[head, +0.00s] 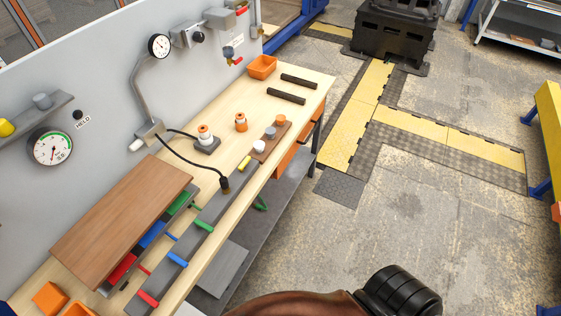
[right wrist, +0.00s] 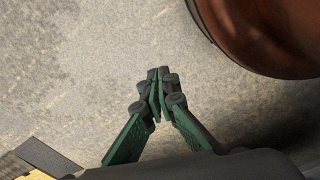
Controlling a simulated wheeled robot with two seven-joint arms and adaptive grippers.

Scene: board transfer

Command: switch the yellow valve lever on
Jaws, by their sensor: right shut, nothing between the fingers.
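Another yellow rounded piece (head: 6,128) is at the left edge by the wall shelf. My right gripper (right wrist: 160,76) is shut and empty over bare concrete floor in the right wrist view, with no lever near it. Neither gripper shows in the head view.
Red (head: 148,298), blue (head: 177,259) and green (head: 204,225) handles sit along the rail beside a brown board (head: 125,213). A black cable (head: 193,153) crosses the bench. An orange bin (head: 262,67) stands at the far end.

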